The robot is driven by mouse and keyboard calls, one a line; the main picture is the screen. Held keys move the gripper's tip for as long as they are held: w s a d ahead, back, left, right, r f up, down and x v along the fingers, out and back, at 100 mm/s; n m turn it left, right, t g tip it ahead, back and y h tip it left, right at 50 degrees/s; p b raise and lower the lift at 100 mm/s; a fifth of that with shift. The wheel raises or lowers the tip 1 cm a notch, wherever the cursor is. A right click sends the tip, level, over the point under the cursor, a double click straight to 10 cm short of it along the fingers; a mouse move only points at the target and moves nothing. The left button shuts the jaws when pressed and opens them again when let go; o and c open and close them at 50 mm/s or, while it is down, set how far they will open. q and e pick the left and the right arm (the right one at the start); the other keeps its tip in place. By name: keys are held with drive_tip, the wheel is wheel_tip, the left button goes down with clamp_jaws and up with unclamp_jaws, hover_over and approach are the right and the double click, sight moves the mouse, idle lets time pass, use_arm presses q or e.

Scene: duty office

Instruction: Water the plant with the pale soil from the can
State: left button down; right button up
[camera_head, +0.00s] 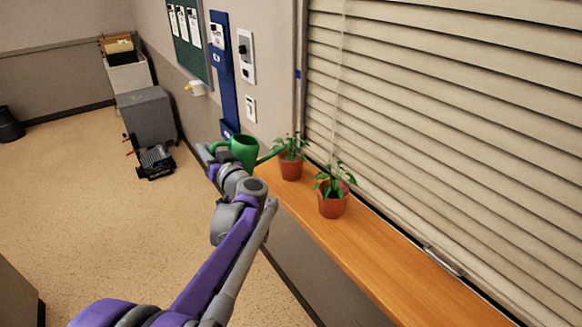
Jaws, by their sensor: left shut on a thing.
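A green watering can (243,149) is held up by my left gripper (222,153), which is shut on it at its left side. Its spout points right, toward the farther potted plant (290,165), and the tip overlaps that plant's left side in the picture. I cannot tell whether it touches or whether water flows. The nearer potted plant (332,203) stands upright to the right. Both plants are in terracotta pots on the wooden sill (385,255). Leaves hide most of the soil, so I cannot tell which is pale. My right gripper is not in view.
Closed blinds (450,120) rise behind the sill. A blue wall panel (224,75) and switches are beyond the can. A grey cabinet (147,115) stands farther back. The sill in front of the nearer plant is clear, and the floor at left is open.

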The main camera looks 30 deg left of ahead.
use_arm(q)
drive_tip(key=shift+r, duration=0.1)
idle(0.3)
drive_tip(key=shift+r+m, duration=0.3)
drive_tip(key=shift+r, duration=0.15)
drive_tip(key=shift+r, duration=0.1)
idle(3.2)
drive_tip(key=shift+w+d+r, duration=0.1)
drive_tip(key=shift+w+r, duration=0.05)
drive_tip(key=shift+r, duration=0.2)
idle(0.4)
wheel_tip(320, 180, down, 8)
drive_tip(key=n+b, duration=0.3)
drive_tip(key=n, duration=0.1)
drive_tip(key=shift+g+h, duration=0.3)
idle(0.4)
